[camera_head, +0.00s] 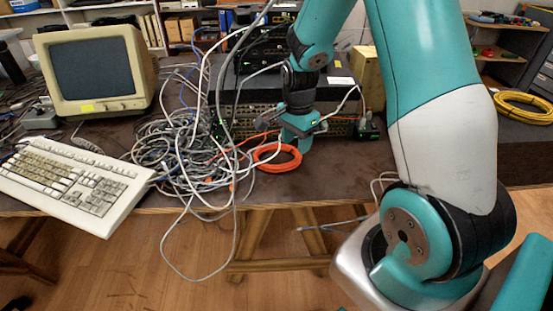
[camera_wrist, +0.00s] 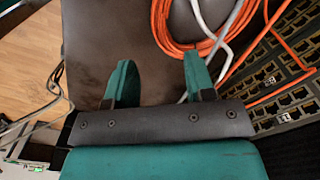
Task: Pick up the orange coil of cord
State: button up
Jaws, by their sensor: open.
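The orange coil of cord (camera_head: 279,168) lies flat near the front edge of the dark table, right of a tangle of grey cables. In the wrist view the coil (camera_wrist: 163,36) is beyond my fingertips, toward the upper right, partly cut off by the frame and crossed by white and grey cables. My gripper (camera_head: 299,136) is just behind and above the coil's right side. In the wrist view my gripper (camera_wrist: 158,75) is open, with nothing between its fingers. The right fingertip overlaps the coil's near edge in the picture; I cannot tell if they touch.
The grey cable tangle (camera_head: 180,150) spreads left of the coil and hangs over the table edge. A keyboard (camera_head: 75,180) and a monitor (camera_head: 95,72) stand at left. Network switches (camera_wrist: 275,105) with ports lie close to my gripper's right. A yellow coil (camera_head: 523,108) lies far right.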

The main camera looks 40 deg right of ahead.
aim_at(293, 162)
jog(key=f, duration=0.7)
jog(key=shift+w+a, duration=0.1)
jog(key=shift+a, duration=0.2)
grip_shut()
